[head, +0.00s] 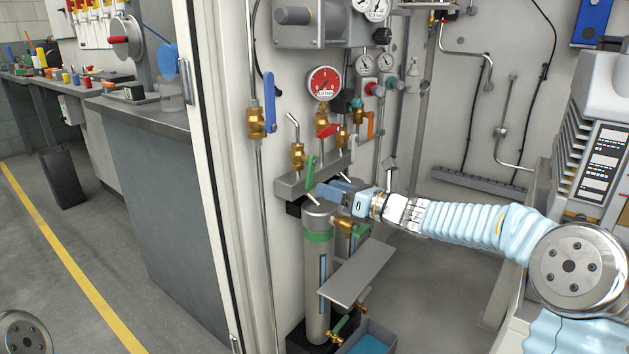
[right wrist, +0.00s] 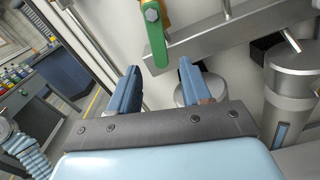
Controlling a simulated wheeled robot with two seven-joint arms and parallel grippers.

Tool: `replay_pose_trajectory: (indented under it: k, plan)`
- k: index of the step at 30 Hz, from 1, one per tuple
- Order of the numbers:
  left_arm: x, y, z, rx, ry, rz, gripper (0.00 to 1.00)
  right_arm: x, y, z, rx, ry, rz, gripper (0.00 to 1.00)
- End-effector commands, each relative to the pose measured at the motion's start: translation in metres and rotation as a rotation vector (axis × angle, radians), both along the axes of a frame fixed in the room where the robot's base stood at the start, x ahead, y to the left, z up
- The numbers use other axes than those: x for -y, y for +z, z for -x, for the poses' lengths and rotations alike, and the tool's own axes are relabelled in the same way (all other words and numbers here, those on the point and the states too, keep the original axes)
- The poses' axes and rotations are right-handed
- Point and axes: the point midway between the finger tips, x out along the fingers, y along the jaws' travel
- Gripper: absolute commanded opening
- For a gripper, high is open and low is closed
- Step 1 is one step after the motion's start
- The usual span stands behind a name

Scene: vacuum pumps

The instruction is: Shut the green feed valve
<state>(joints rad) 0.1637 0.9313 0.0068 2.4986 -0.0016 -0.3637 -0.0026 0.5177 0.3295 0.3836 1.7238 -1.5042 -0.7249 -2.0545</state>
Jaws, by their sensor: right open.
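A green lever (head: 310,172) stands tilted near upright on the grey manifold block, beside the brass valves. In the right wrist view the green lever (right wrist: 156,38) is bolted to a brass body, and its free end points into the gap between my fingers. My right gripper (head: 325,190) is open, just right of and below the lever. In the right wrist view its blue fingers (right wrist: 158,68) are apart, and nothing shows held between them. I cannot tell whether a finger touches the lever. My left gripper is not in view.
The manifold block (head: 288,187) carries brass valves with red and orange levers close by. A grey cylinder with a green band (head: 319,237) stands just below my gripper. A blue-handled valve (head: 269,103) and a red gauge (head: 324,83) are above. A grey plate (head: 359,277) juts out below.

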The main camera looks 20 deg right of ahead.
Motion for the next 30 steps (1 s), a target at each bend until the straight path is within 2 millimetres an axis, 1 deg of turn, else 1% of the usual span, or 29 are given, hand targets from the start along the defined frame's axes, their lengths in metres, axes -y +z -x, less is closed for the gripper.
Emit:
replay_pose_trajectory:
  k: [1,3,6,9,13,20,23,27,30]
  plan:
    - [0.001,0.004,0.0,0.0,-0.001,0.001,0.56,-0.007,0.001,-0.009,-0.002,0.002,-0.003,0.48]
    - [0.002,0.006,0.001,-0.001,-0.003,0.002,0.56,-0.016,0.001,-0.02,-0.003,0.002,-0.004,0.48]
    - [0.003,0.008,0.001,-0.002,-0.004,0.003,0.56,-0.025,0.001,-0.032,-0.002,0.0,-0.002,0.48]
    - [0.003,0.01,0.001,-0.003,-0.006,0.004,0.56,-0.031,0.001,-0.04,-0.002,0.001,-0.003,0.48]
    - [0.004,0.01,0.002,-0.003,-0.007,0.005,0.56,-0.034,0.0,-0.044,-0.003,-0.001,-0.003,0.48]
    - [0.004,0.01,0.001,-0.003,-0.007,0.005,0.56,-0.034,-0.001,-0.044,-0.003,-0.001,-0.003,0.48]
    - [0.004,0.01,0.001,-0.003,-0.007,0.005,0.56,-0.034,-0.001,-0.044,-0.003,-0.001,-0.003,0.34]
    - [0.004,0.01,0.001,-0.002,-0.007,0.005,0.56,-0.034,-0.001,-0.044,-0.003,-0.001,-0.003,0.13]
    - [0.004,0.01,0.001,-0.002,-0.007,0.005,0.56,-0.034,-0.001,-0.044,-0.003,-0.002,-0.003,0.0]
